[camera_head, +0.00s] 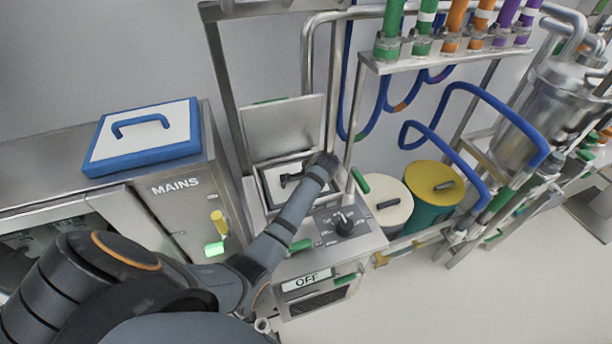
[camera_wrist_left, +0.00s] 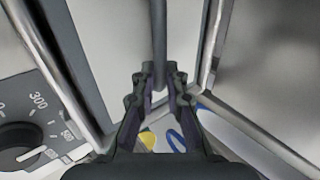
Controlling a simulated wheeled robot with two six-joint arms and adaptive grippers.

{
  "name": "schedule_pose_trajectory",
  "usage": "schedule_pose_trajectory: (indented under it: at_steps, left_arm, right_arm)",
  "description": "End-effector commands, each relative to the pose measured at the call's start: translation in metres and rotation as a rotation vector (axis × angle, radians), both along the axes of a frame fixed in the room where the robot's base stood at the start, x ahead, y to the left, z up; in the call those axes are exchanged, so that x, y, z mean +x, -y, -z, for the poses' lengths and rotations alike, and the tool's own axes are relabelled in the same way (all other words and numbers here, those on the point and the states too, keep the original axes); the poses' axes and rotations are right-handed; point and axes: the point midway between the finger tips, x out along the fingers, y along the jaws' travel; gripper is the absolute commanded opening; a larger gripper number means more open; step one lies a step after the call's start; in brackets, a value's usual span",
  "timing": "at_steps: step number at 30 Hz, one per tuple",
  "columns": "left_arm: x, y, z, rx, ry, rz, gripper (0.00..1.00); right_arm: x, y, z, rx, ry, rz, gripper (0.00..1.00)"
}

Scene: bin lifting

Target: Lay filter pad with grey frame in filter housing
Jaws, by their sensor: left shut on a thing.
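The filter pad with grey frame (camera_head: 273,185) shows a white face and a dark grey border. It lies flat in or just over the opening of the filter housing (camera_head: 253,203), below its raised steel lid (camera_head: 284,125). My left gripper (camera_wrist_left: 161,78) is shut on the pad's dark grey handle (camera_wrist_left: 160,28). White pad surface (camera_wrist_left: 98,40) shows beside the handle in the left wrist view, with the dark frame edge along its left. My left arm hides the pad's right part in the head view, and I cannot tell whether the pad is fully seated. My right gripper is out of view.
A blue-framed pad (camera_head: 145,134) with a blue handle lies on the MAINS cabinet (camera_head: 178,188) at left. White-lidded (camera_head: 388,204) and yellow-lidded (camera_head: 432,184) drums and blue hoses stand at right.

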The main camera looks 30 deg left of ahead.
Motion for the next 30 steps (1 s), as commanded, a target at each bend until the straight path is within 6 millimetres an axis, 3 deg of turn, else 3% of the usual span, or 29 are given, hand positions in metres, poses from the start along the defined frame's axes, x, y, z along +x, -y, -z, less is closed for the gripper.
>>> schedule_pose_trajectory:
  at_steps: [30]
  left_arm:
    - [0.000,0.000,0.018,0.001,0.002,0.001,0.00]
  right_arm:
    - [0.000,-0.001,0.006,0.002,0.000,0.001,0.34]
